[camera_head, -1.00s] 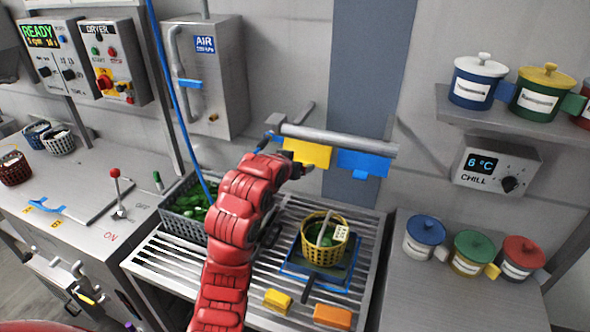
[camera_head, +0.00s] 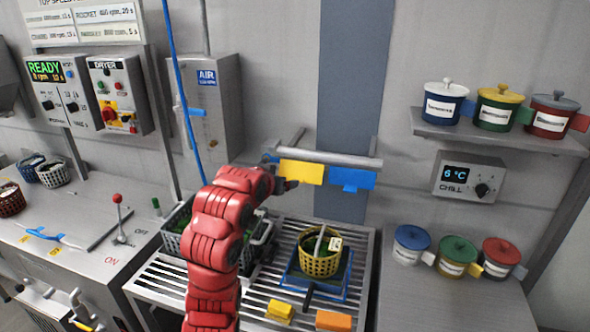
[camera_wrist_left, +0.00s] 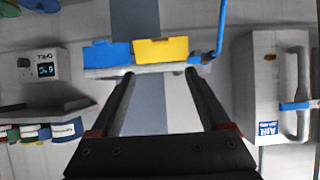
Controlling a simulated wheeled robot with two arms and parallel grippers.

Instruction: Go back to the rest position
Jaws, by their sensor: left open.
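My left arm is the red one in the middle of the head view. Its gripper (camera_head: 288,185) is small and partly hidden there, just below and left of the yellow tag. In the left wrist view the two dark fingers of the left gripper (camera_wrist_left: 160,74) stand wide apart with nothing between them. Beyond them are the grey rail (camera_wrist_left: 150,68), the blue tag (camera_wrist_left: 107,52) and the yellow tag (camera_wrist_left: 160,50). I cannot tell whether the fingers touch the rail. My right gripper is not in view.
A yellow basket (camera_head: 319,262) with greens stands on a blue-edged scale on the slatted rack (camera_head: 250,290). A grey crate (camera_head: 172,245) of greens is partly behind my arm. Lidded pots stand at right below the chill box (camera_head: 468,178). The AIR cabinet (camera_head: 212,110) is behind.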

